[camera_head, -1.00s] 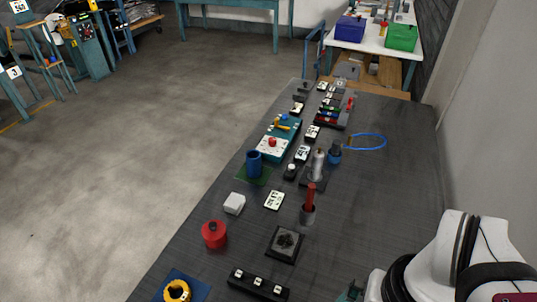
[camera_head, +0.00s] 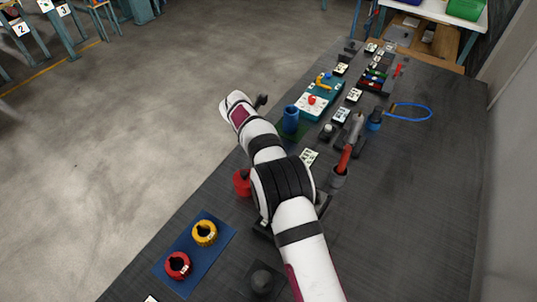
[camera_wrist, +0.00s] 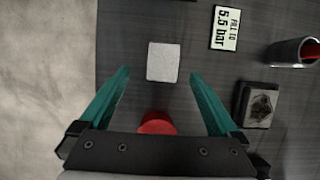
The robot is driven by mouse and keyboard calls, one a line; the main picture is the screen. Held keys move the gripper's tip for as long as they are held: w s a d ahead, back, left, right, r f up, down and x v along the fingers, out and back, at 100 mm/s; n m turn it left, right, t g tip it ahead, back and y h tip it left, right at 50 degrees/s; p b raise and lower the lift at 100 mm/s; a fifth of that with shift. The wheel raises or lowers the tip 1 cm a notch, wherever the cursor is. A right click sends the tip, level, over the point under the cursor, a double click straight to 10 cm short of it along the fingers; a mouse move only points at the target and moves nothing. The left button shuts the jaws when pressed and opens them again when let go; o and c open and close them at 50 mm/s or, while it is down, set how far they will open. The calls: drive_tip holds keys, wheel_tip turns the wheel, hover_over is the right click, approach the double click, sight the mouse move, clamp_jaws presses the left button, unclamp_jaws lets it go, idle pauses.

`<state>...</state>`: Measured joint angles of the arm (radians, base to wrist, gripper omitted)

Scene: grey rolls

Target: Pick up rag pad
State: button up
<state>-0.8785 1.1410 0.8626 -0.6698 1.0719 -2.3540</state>
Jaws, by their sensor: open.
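A pale, flat-topped white pad (camera_wrist: 162,62), which I take for the rag pad, lies on the dark table in the wrist view. My gripper (camera_wrist: 159,73) is open with teal fingers. Its fingertips flank the pad on the left and right in the picture, with a gap on each side. Nothing is held. I cannot tell the height of the fingers above the table. In the head view my arm hides the pad and the gripper.
A red cylinder (camera_head: 242,183) stands close by; it also shows near the gripper's palm (camera_wrist: 157,122). A pressure card (camera_wrist: 226,28), a cup (camera_wrist: 294,53) and a black square holder (camera_wrist: 257,104) lie to the right. A blue mat (camera_head: 222,232) holds yellow and red rings.

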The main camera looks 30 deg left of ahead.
drive_tip(key=x, duration=0.6)
drive_tip(key=shift+d, duration=0.25)
drive_tip(key=shift+r, duration=0.1)
drive_tip(key=c, duration=1.4)
